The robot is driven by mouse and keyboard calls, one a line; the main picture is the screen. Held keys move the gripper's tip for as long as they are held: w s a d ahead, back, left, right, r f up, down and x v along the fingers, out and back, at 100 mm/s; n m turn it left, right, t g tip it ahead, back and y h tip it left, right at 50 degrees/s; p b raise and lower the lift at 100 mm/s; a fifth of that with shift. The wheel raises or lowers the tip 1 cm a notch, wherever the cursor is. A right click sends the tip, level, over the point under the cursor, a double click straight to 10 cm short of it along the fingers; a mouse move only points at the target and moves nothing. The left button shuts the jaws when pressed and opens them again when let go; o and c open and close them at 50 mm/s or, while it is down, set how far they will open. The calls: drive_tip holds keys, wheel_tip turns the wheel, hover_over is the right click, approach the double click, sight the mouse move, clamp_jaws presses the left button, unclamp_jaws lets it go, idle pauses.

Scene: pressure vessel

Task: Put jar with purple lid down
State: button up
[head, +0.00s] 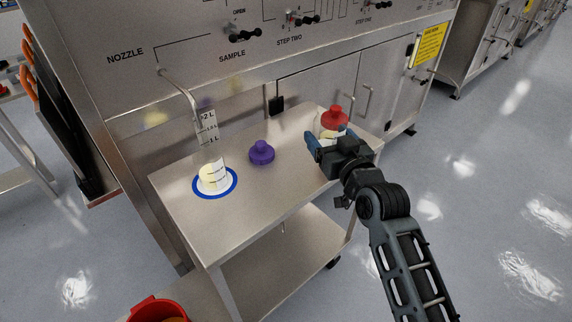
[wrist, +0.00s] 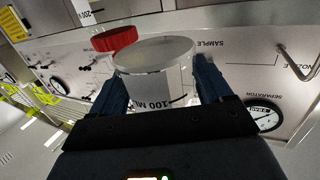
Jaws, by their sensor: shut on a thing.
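My gripper (head: 328,144) is over the right end of the steel cart (head: 215,228). It is shut on a clear jar. In the wrist view the held jar (wrist: 160,85) is between both fingers, with a "100 ML" mark and a pale round end showing. No purple lid shows on it; its far end is hidden by the gripper. In the head view the hand mostly hides it. The purple lid (head: 262,152) sits on the cart top, with no jar visible under it. A pale jar (head: 213,176) without a lid stands inside a blue ring (head: 232,188) at left.
A red-lidded jar (head: 335,117) stands at the cart's far right, close behind my gripper; its red lid (wrist: 115,39) shows beside the held jar. A nozzle pipe (head: 185,88) and measuring scale (head: 207,126) hang behind. The cart's front middle is clear. A red bucket (head: 150,308) is below.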

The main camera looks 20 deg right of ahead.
drive_tip(key=b, duration=0.3)
hover_over(288, 178)
wheel_tip(288, 178, down, 5)
drive_tip(key=shift+f, duration=0.2)
drive_tip(key=shift+f+b, duration=0.55)
drive_tip(key=shift+f, duration=1.4)
drive_tip(key=shift+f, duration=0.2)
drive_tip(key=o, duration=1)
drive_tip(key=shift+o, duration=0.2)
drive_tip(key=shift+r, duration=0.1)
